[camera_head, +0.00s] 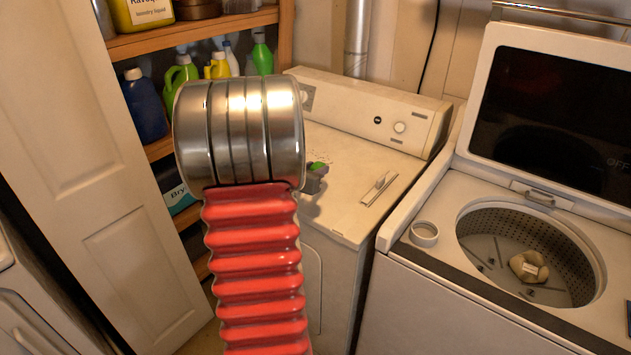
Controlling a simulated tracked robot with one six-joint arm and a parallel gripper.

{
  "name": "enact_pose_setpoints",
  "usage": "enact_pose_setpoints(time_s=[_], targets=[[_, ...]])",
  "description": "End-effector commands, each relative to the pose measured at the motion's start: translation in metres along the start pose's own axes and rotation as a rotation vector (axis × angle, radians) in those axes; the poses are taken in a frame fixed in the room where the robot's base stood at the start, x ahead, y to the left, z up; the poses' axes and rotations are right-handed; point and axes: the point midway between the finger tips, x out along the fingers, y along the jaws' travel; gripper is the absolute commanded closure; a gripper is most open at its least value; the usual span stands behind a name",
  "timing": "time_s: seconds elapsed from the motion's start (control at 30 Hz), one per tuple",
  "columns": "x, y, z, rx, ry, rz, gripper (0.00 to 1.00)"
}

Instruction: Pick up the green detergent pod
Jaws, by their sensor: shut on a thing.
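The green detergent pod (318,168) shows as a small green patch just right of my metal wrist, over the white dryer top. My gripper (316,178) is mostly hidden behind my own wrist; only a small grey part of it shows against the pod. It is shut on the pod. The pod's lower part is covered, and its exact height over the dryer top is hard to tell.
The dryer (345,205) has a raised control panel at the back. An open washer (590,300) stands at right, with a white ring (424,234) on its front left corner. Shelves with bottles (147,105) and an open door (95,170) are at left.

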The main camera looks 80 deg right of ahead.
Motion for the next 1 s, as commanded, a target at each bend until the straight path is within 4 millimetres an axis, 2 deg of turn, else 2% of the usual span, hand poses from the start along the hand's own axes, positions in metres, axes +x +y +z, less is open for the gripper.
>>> enact_pose_setpoints(time_s=[0.1, 0.27, 1.0], targets=[[-0.006, 0.000, -0.017, 0.001, 0.003, -0.001, 0.91], [-0.010, 0.000, -0.027, 0.000, 0.000, -0.001, 0.91], [-0.010, 0.000, -0.028, -0.001, -0.001, -0.001, 0.91]])
